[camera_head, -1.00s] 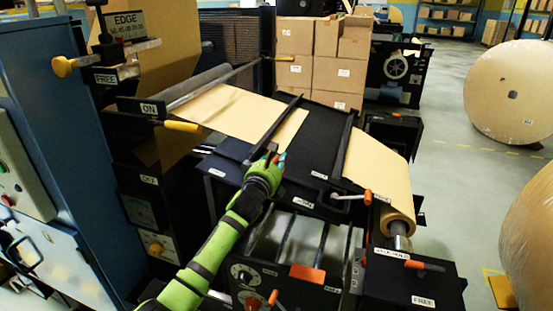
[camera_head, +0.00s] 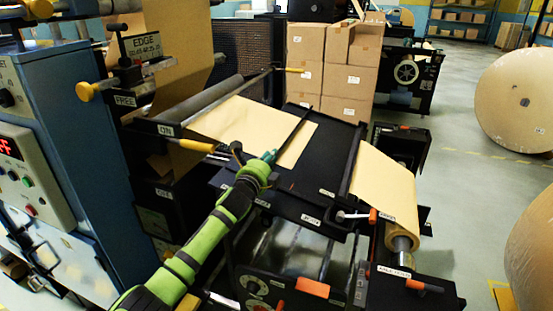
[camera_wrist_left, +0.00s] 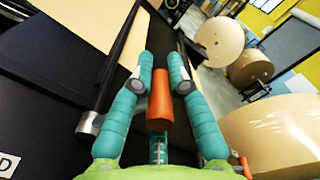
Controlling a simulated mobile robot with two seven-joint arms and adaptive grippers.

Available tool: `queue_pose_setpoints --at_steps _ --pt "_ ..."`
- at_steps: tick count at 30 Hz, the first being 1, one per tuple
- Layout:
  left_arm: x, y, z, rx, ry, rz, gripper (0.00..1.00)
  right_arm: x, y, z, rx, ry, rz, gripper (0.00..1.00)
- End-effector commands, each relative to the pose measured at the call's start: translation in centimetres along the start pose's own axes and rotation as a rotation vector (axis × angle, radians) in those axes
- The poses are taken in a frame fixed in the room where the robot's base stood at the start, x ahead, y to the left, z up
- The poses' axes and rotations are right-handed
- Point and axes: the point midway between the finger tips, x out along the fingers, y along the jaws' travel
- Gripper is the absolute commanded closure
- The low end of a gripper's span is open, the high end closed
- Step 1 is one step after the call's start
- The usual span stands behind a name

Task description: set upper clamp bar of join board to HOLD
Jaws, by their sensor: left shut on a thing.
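The join board (camera_head: 330,150) is a black plate with tan paper lying over its far left part. The upper clamp bar (camera_head: 294,133) is a thin dark bar running across the paper's edge; it also shows in the left wrist view (camera_wrist_left: 122,60). My left gripper (camera_head: 270,157) is at the bar's near end. In the left wrist view, its teal fingers (camera_wrist_left: 165,75) are closed around an orange handle (camera_wrist_left: 160,102), with a silver pivot (camera_wrist_left: 90,124) to the left. A label ending in "D" (camera_wrist_left: 7,165) is partly cut off. The handle is hidden in the head view. My right gripper is out of view.
A second orange-tipped lever (camera_head: 372,215) sits on the board's near right corner. A tan paper roll (camera_head: 402,240) hangs at its right. A yellow-handled lever (camera_head: 195,145) and a blue cabinet (camera_head: 70,120) stand left. Stacked cartons (camera_head: 335,70) are behind.

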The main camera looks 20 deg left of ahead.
Motion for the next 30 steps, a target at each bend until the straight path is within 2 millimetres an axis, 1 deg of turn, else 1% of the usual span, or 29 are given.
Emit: queue_pose_setpoints --at_steps 1,6,10,19,30 --pt "0.0 -0.2 0.8 -0.038 -0.004 -0.001 1.0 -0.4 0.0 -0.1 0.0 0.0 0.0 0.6" --pt "0.0 0.1 1.9 -0.169 -0.004 -0.002 1.0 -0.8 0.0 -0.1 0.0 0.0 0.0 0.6" --pt "0.0 0.4 2.5 -0.241 -0.004 -0.002 1.0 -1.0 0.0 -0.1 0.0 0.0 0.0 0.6" --pt "0.0 0.8 3.3 -0.234 -0.004 -0.002 1.0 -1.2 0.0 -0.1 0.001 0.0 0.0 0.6" --pt "0.0 0.9 3.5 -0.232 -0.004 -0.001 1.0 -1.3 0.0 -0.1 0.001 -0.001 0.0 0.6"
